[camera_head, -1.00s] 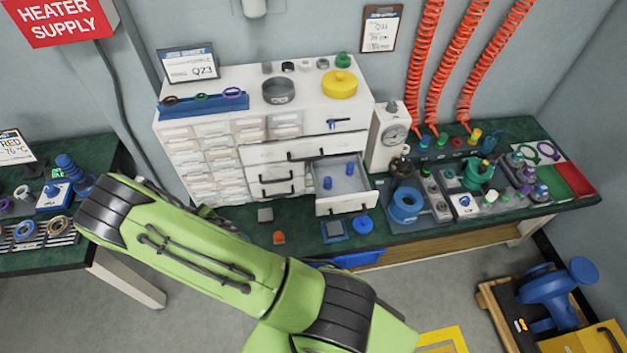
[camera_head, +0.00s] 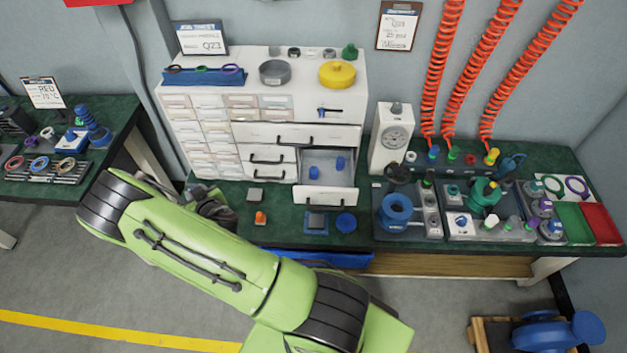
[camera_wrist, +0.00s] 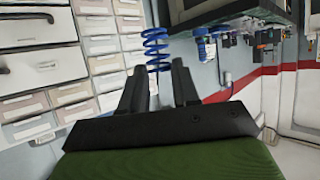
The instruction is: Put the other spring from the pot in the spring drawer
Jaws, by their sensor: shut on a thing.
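In the wrist view my gripper (camera_wrist: 161,68) is shut on a blue coil spring (camera_wrist: 156,46), which stands up between and beyond the fingertips. In the head view my arm hides most of the gripper and the spring. An open drawer (camera_head: 329,197) juts from the white cabinet, right of my gripper. Two small blue pieces (camera_head: 340,163) lie apart inside it, too small to identify surely. On the cabinet top stand a grey round pot (camera_head: 274,73) and a yellow round one (camera_head: 337,75); their contents cannot be made out.
The white cabinet (camera_head: 262,103) has several shut small drawers. A gauge box (camera_head: 391,138) stands right of the open drawer. Small pads and a blue ring (camera_head: 346,223) lie on the green bench before it. Blue and green fixtures (camera_head: 397,210) crowd the right side.

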